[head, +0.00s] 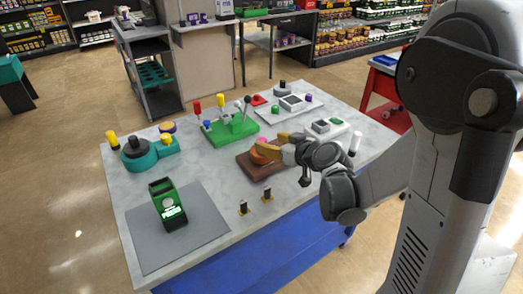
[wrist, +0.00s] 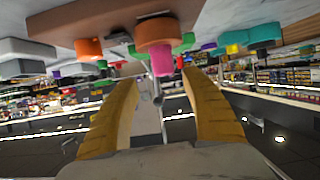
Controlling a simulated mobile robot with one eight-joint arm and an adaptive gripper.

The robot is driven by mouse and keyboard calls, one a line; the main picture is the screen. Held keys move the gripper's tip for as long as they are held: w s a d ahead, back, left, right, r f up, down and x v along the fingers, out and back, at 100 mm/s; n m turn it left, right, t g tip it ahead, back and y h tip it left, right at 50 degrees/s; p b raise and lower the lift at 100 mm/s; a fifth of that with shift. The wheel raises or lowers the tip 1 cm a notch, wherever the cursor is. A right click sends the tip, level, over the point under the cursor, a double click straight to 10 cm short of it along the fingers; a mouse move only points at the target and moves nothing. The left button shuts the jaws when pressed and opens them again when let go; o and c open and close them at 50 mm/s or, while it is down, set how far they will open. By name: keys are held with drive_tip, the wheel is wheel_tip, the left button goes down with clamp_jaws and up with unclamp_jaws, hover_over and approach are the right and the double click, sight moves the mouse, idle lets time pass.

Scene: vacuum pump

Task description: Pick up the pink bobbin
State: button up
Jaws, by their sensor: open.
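The pink bobbin (wrist: 163,63) shows in the wrist view just beyond the gap between my fingertips, next to an orange round part (wrist: 156,32). My gripper (wrist: 161,84) is open, with its two yellow fingers apart and nothing visibly clasped between them. In the head view my gripper (head: 275,147) is over the brown wooden block (head: 264,174), by an orange part (head: 261,157).
A green base (head: 230,136) with upright coloured handles stands behind the block. A teal pump-like unit (head: 137,156) is at the left. A green device (head: 168,204) stands on a grey mat (head: 197,247). Two small dark pegs (head: 267,194) stand near the front edge.

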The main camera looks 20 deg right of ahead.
sight(263, 140)
drive_tip(key=b+x, duration=0.1)
drive_tip(key=x, duration=0.3)
drive_tip(key=shift+s+a+f+b, duration=0.15)
drive_tip(key=shift+s+a+b, duration=0.05)
drive_tip(key=shift+a+b, duration=0.15)
drive_tip(key=shift+w+f, duration=0.1)
drive_tip(key=shift+w, duration=0.3)
drive_tip(key=shift+c, duration=1.2)
clamp_jaws()
